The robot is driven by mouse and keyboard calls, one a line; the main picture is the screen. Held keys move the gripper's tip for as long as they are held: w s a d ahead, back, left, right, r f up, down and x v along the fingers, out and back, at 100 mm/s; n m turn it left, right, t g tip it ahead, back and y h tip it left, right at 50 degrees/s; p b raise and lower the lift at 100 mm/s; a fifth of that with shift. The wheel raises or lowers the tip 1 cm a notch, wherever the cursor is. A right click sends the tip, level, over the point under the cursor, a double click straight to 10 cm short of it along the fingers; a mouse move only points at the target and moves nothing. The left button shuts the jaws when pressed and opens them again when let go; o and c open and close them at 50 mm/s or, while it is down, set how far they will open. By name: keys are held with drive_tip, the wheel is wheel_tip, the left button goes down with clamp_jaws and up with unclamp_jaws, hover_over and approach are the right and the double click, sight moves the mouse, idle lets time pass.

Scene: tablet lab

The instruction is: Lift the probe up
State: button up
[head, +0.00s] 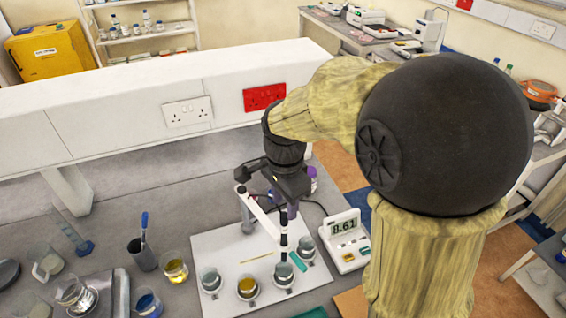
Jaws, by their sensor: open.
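The probe (284,241) looks like a slim, dark upright stick. It stands at the end of a white jointed holder arm (262,222), above a clear beaker (283,273) on a white mat (221,244). Its lower end is at or in the beaker; I cannot tell how deep. My gripper (285,206) points down from above, open, its fingers close over the top of the probe. The fingertips are small and partly hidden, so I cannot tell whether they touch the probe. The meter (344,240) to the right reads 8.61.
Other beakers stand close by: a clear one (211,280), an amber one (247,288) and another clear one (306,249). A dark cup (143,255) and a yellow-liquid beaker (175,270) are to the left. A white raised shelf (130,115) runs behind.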

wheel_tip(320, 180, up, 14)
drive_tip(key=b, duration=0.1)
drive_tip(key=shift+f+b, duration=0.15)
drive_tip(key=shift+b, duration=0.15)
drive_tip(key=shift+a, duration=0.1)
drive_tip(key=s+d+f+n+t, duration=0.1)
drive_tip(key=s+d+f+n, duration=0.1)
drive_tip(key=d+f+n, duration=0.2)
drive_tip(key=s+d+f+n+b, duration=0.1)
drive_tip(key=s+d+f+n, duration=0.1)
drive_tip(key=f, duration=0.9)
drive_tip(key=s+d+f+n+t+b, duration=0.1)
drive_tip(key=s+d+f+n, duration=0.1)
drive_tip(key=d+f+n, duration=0.3)
wheel_tip(320, 180, down, 4)
drive_tip(key=shift+s+d+r+n+t, duration=0.15)
drive_tip(key=shift+d+r+n+t, duration=0.15)
drive_tip(key=shift+n, duration=0.1)
